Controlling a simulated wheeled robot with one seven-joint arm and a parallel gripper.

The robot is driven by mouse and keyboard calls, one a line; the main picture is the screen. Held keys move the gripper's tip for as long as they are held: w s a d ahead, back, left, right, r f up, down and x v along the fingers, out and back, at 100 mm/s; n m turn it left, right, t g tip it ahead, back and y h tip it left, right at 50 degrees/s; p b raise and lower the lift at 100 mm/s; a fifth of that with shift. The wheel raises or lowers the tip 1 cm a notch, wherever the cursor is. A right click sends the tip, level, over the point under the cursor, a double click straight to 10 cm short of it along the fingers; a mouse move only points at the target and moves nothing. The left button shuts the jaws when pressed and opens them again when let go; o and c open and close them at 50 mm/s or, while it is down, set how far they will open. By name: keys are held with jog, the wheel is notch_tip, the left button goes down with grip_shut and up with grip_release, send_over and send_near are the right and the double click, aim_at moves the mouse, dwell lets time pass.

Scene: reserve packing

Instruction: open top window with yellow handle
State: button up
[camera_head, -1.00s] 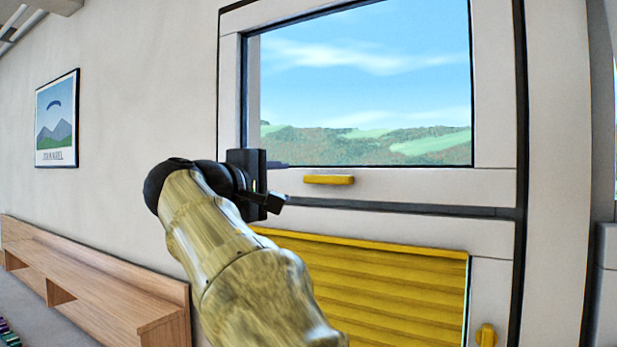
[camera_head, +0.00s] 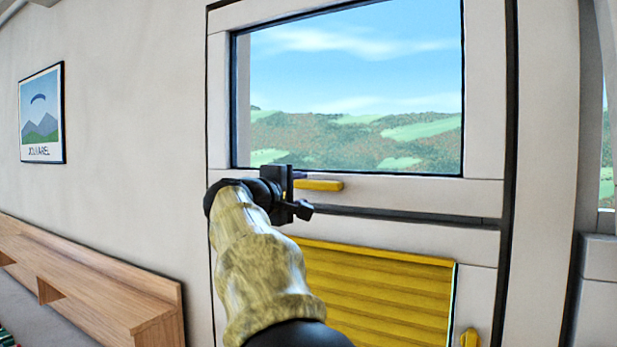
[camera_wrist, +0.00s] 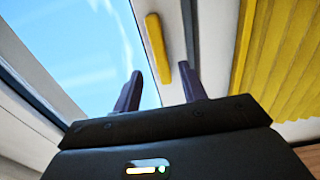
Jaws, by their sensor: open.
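The top window (camera_head: 484,110) has a pale frame around a glass pane and looks shut. Its yellow handle (camera_head: 320,186) is a short horizontal bar on the bottom rail; its left end is hidden behind my gripper in the head view. In the wrist view the handle (camera_wrist: 157,48) lies beyond the fingertips, in line with the gap between them. My gripper (camera_wrist: 163,88) is open and empty, with its two dark fingers spread. In the head view my gripper (camera_head: 297,178) is at the left end of the handle. I cannot tell whether it touches.
Below the top window is a lower panel with yellow slats (camera_head: 380,290) and a second yellow handle (camera_head: 469,338) at its right. A wooden bench (camera_head: 95,285) runs along the left wall, under a framed picture (camera_head: 41,115). The wall between is bare.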

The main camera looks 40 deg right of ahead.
aim_at(315, 186)
jog(key=p+x, duration=0.2)
jog(key=x, duration=0.3)
jog(key=shift+w+d+r+p, duration=0.1)
jog(key=shift+d+r+p, duration=0.05)
jog(key=shift+d+p, duration=0.2)
jog(key=shift+w+d, duration=0.2)
jog(key=shift+d, duration=0.2)
jog(key=shift+c, duration=0.2)
grip_shut()
